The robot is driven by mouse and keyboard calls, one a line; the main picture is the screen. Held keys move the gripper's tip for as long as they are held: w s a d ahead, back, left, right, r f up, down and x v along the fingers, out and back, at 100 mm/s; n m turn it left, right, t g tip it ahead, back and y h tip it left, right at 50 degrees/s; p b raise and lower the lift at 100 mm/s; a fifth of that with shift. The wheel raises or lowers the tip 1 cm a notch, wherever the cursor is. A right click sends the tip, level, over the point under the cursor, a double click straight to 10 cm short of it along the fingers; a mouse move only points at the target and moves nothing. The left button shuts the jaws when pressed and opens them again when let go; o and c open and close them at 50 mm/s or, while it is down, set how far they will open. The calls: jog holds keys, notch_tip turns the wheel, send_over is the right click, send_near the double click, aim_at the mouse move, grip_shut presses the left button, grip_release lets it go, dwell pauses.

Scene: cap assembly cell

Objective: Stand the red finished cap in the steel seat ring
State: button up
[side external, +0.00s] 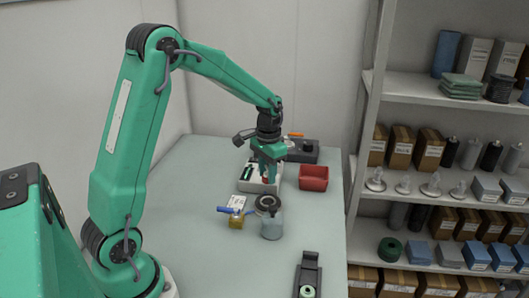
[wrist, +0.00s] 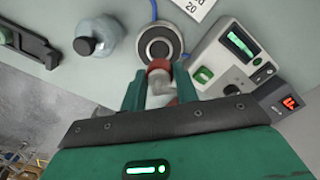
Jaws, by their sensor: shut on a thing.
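My gripper (side external: 268,179) is shut on the red finished cap, above the table near the white device. In the wrist view my gripper (wrist: 159,84) has its two green fingers on either side of the red cap (wrist: 159,65), which has a pale part below its red top. The ring (side external: 267,201) also shows in the side view, just below my fingertips. I cannot tell the gap between cap and ring.
A clear bottle (side external: 271,227) with a dark cap stands close to the ring. A white device (wrist: 232,58), a red bin (side external: 313,178) and a black fixture (side external: 308,272) are around. The table's left front is clear.

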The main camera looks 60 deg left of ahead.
send_over(268, 202)
jog(key=shift+a+f, duration=0.15)
jog(key=shift+f, duration=2.95)
jog(key=shift+f, duration=0.15)
jog(key=shift+f, duration=0.55)
jog(key=o, duration=0.7)
jog(key=shift+o, duration=0.2)
jog(key=shift+r, duration=0.1)
jog(key=shift+r, duration=3.45)
